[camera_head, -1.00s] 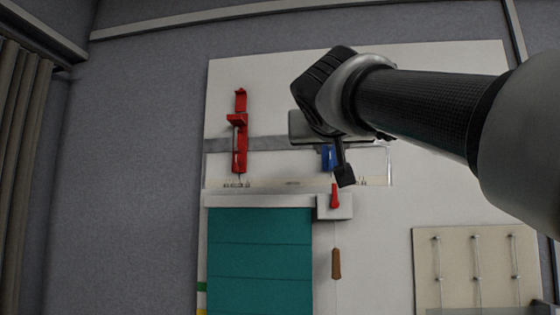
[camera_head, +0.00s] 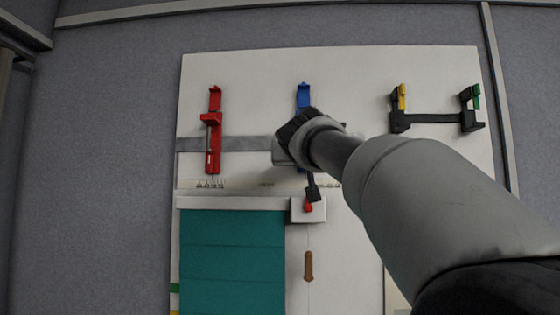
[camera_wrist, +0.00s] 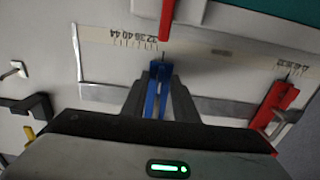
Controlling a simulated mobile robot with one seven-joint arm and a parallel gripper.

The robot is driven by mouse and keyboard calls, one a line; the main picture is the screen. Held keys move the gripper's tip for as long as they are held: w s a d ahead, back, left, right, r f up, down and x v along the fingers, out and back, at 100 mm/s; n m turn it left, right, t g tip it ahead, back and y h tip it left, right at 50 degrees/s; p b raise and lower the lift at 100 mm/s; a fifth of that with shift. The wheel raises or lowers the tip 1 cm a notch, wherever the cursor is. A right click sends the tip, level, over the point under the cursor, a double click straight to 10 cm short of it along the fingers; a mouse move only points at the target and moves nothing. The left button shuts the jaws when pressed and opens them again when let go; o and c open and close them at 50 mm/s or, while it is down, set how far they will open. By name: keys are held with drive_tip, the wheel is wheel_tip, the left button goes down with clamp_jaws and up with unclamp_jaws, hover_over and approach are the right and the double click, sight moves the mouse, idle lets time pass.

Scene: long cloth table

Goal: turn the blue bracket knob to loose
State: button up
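The blue bracket (camera_head: 303,94) is on the white wall board; its upper part shows above my wrist in the head view, and my arm hides its middle. In the wrist view the blue bracket (camera_wrist: 158,84) stands between the two dark fingers of my gripper (camera_wrist: 160,92). The fingers are apart, one on each side of it; I cannot tell whether they touch it. The knob itself is not clearly distinguishable. In the head view one dark fingertip of my gripper (camera_head: 313,188) shows below the wrist.
A red bracket (camera_head: 213,130) is to the left on a grey strip (camera_head: 190,144). A black holder (camera_head: 435,119) with yellow and green parts is at the right.

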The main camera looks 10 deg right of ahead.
clamp_jaws()
drive_tip(key=shift+n, duration=0.4)
drive_tip(key=n, duration=0.3)
drive_tip(key=n+p, duration=0.1)
drive_tip(key=n, duration=0.2)
drive_tip(key=shift+n, duration=0.3)
drive_tip(key=n+p, duration=0.1)
drive_tip(key=n, duration=0.4)
drive_tip(key=shift+p, duration=0.35)
drive_tip(key=n+p, duration=0.1)
drive_tip(key=n, duration=0.4)
drive_tip(key=shift+a, duration=0.1)
drive_tip(key=shift+n, duration=0.3)
